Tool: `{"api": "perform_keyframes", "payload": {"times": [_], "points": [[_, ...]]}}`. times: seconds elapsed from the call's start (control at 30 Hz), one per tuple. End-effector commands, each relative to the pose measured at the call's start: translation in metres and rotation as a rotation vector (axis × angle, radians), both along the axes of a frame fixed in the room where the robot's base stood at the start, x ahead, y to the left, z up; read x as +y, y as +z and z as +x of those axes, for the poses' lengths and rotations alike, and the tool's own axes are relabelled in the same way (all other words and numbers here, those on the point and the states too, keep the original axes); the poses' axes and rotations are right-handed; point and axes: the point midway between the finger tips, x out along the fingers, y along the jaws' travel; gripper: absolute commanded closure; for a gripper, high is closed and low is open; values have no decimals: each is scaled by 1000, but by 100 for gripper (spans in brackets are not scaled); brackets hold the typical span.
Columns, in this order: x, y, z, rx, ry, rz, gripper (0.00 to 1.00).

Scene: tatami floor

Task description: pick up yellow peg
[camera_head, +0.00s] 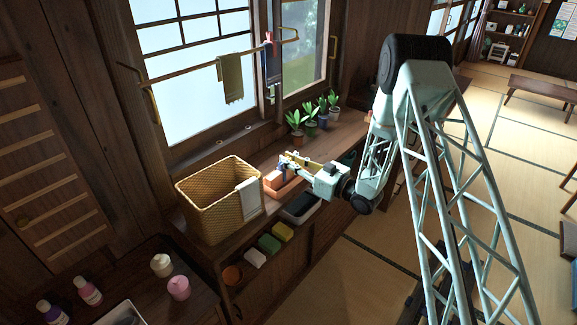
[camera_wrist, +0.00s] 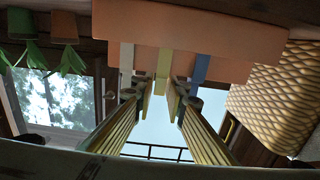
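The yellow peg (camera_wrist: 162,66) stands in an orange block (camera_wrist: 185,28), between a white peg (camera_wrist: 127,58) and a blue peg (camera_wrist: 200,68). The wrist view appears upside down. My gripper (camera_wrist: 160,97) is open, with its two yellow-padded fingertips on either side of the yellow peg's free end. A small gap seems to show between the peg and the pads. In the head view my gripper (camera_head: 287,163) is over the orange block (camera_head: 276,181) on the wooden counter, and the yellow peg is hard to make out there.
A woven basket (camera_head: 207,213) with a white cloth stands left of the block, close to my gripper. Potted plants (camera_head: 311,126) stand right of it by the window. A dark tray (camera_head: 300,207) and sponges (camera_head: 268,243) lie in front.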

Motion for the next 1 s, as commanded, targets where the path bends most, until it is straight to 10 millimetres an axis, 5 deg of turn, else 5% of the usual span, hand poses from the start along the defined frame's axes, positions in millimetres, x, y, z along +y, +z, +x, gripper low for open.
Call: {"api": "perform_keyframes", "payload": {"times": [0.17, 0.63, 1.0], "points": [[0, 0, 0, 0, 0, 0, 97], [0, 2, 0, 0, 0, 0, 97], [0, 29, 0, -1, 0, 0, 97]]}}
